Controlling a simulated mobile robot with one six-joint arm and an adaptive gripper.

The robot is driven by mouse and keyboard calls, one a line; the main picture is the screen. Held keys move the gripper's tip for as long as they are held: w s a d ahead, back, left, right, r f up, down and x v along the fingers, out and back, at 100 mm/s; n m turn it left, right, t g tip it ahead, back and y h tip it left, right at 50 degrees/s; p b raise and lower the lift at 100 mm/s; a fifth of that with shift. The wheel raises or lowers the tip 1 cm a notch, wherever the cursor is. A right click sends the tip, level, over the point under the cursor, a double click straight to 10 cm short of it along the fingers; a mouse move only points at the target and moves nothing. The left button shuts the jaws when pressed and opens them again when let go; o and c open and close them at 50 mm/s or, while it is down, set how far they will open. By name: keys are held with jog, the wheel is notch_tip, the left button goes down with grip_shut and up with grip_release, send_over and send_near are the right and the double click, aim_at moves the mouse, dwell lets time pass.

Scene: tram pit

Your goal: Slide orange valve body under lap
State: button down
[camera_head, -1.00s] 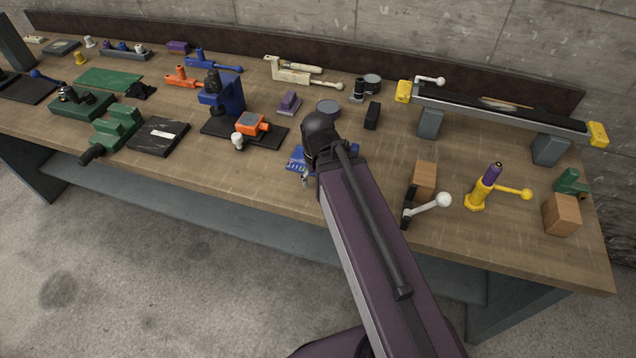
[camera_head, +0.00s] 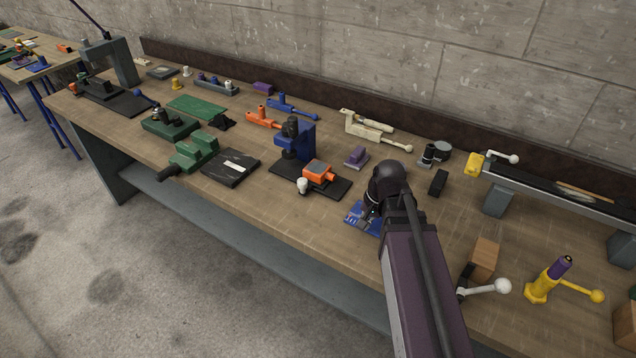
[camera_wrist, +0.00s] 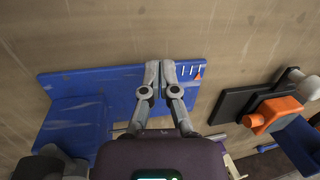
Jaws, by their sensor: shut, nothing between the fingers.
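The orange valve body (camera_head: 318,172) sits on the black base plate (camera_head: 338,189) of a blue upright machine (camera_head: 295,140), which looks like the lap. It lies in front and to the right of the blue column. A white knob is at its near left side. The wrist view shows the orange body (camera_wrist: 275,113) at the right, with part of the blue machine (camera_wrist: 304,145) beside it. My gripper (camera_wrist: 160,66) is shut and empty over a flat blue board (camera_wrist: 100,82), left of the orange body in that view. In the head view my arm hides most of the gripper.
A black pad (camera_head: 229,169) and a green vise-like tool (camera_head: 190,152) lie left of the machine. A purple block (camera_head: 356,156) and a small black block (camera_head: 438,182) stand behind the blue board. A wooden block (camera_head: 484,258) is at right. Bare wood lies along the front edge.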

aim_at(314, 177)
jog(key=w+r+m+y, duration=0.1)
jog(key=w+m, duration=0.1)
jog(key=w+a+r+m+y+p, duration=0.1)
jog(key=w+m, duration=0.1)
jog(key=m, duration=0.1)
jog(key=w+r+m+t+y, duration=0.1)
jog(key=w+r+m, duration=0.1)
jog(key=shift+w+a+m+p, duration=0.3)
jog(key=shift+a+m+p, duration=0.05)
jog(key=shift+a+m, duration=0.05)
jog(key=w+r+m+t+y+p, duration=0.1)
jog(key=w+r+m+y, duration=0.2)
jog(key=m, duration=0.4)
jog(key=w+r, duration=0.1)
jog(key=w, duration=0.1)
jog(key=shift+w+a+r+m, duration=0.2)
jog(key=shift+w+a+m, duration=0.05)
jog(key=shift+w+m, duration=0.1)
jog(key=shift+a+f, duration=0.1)
jog(key=b+x, duration=0.7)
jog(key=x, duration=0.3)
jog(key=shift+a+f, duration=0.15)
jog(key=shift+w+a+r, duration=0.15)
jog(key=shift+w+a, duration=0.05)
jog(key=shift+a, duration=0.3)
jog(key=shift+w+a+r, duration=0.15)
jog(key=shift+a, duration=0.35)
jog(key=shift+w+a, duration=0.2)
jog(key=shift+a, duration=0.6)
